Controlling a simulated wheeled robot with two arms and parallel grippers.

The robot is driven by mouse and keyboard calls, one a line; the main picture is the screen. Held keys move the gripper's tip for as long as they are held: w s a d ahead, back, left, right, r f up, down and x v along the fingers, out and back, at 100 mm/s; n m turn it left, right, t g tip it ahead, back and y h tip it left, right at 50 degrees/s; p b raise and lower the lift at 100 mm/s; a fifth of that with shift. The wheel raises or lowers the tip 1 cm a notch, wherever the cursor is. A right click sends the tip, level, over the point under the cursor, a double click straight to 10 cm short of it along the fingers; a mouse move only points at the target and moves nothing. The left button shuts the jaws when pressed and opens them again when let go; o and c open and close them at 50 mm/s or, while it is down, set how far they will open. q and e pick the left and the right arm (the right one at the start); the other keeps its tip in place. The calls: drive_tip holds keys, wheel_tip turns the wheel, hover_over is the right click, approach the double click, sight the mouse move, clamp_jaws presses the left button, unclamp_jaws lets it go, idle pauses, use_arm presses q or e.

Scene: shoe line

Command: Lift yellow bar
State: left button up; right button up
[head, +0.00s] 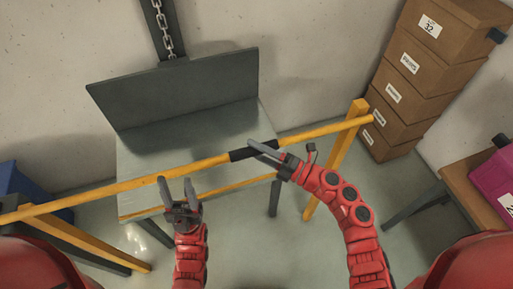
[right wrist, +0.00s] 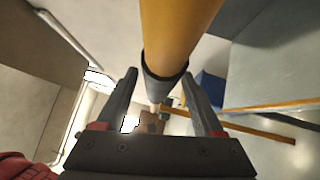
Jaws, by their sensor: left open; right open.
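The yellow bar (head: 110,189) runs across the head view, rising to the right, with a black sleeve (head: 240,154) near its middle. Its right end rests at the top of a yellow post (head: 347,150). My left gripper (head: 175,182) is open, its fingertips at the bar's lower edge left of the sleeve; contact is unclear. My right gripper (head: 262,148) is open at the right part of the sleeve. In the right wrist view, the bar (right wrist: 178,35) and sleeve (right wrist: 163,86) line up with the gap between the open fingers (right wrist: 161,95).
A grey table (head: 150,150) with an upright dark panel (head: 180,90) stands behind the bar. Stacked cardboard boxes (head: 420,75) stand at the back right. A magenta bin (head: 490,185) sits on a brown table (head: 463,165) at right. A blue box (head: 22,190) is at left.

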clamp_jaws()
idle(1.4)
